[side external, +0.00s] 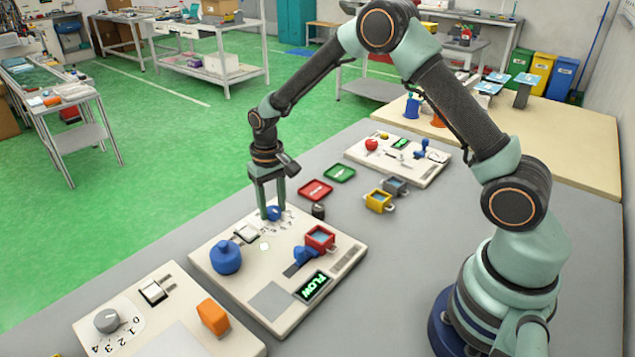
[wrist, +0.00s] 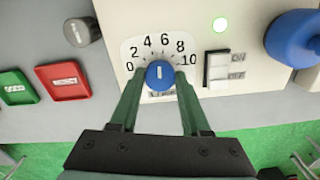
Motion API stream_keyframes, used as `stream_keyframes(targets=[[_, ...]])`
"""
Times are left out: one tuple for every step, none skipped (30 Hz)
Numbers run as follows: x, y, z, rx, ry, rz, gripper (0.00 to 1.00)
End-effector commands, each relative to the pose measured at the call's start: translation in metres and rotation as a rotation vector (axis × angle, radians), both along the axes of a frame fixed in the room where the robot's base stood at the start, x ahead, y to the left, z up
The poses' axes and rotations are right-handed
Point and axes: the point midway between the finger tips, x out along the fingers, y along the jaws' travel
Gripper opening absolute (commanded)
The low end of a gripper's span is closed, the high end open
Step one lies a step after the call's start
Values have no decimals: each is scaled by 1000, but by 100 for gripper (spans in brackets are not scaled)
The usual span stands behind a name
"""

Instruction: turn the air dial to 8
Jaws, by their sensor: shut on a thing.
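The air dial is a blue round knob (wrist: 160,76) on a white scale plate (wrist: 131,48) marked 0, 2, 4, 6, 8, 10. In the wrist view its short white line points nearly straight up, between 4 and 6. My gripper (wrist: 159,70) has one finger on each side of the knob and is shut on it. In the side view my gripper (side external: 273,213) reaches straight down to the same blue knob (side external: 274,212) at the panel's far edge. The fingers partly hide the knob and scale there.
On the other side are a dark cylinder (wrist: 82,31), a red tray (wrist: 65,81) and a green tray (wrist: 17,88). A display reads FLOW (side external: 313,287).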

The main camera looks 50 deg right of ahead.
Motion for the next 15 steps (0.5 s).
stream_keyframes(targets=[[1, 0, 2, 0, -2, -45, 0], [1, 0, 2, 0, -2, -73, 0], [1, 0, 2, -1, -2, -111, 0], [1, 0, 2, 0, -2, -140, 0], [1, 0, 2, 0, -2, -168, 0], [1, 0, 2, 0, -2, -206, 0], [1, 0, 2, 0, -2, -234, 0], [1, 0, 2, 0, -2, -262, 0], [1, 0, 2, 0, -2, -298, 0], [1, 0, 2, 0, -2, -325, 0], [1, 0, 2, 0, -2, -352, 0], [1, 0, 2, 0, -2, -385, 0], [1, 0, 2, 0, -2, -410, 0], [1, 0, 2, 0, -2, -434, 0], [1, 0, 2, 0, -2, -465, 0]])
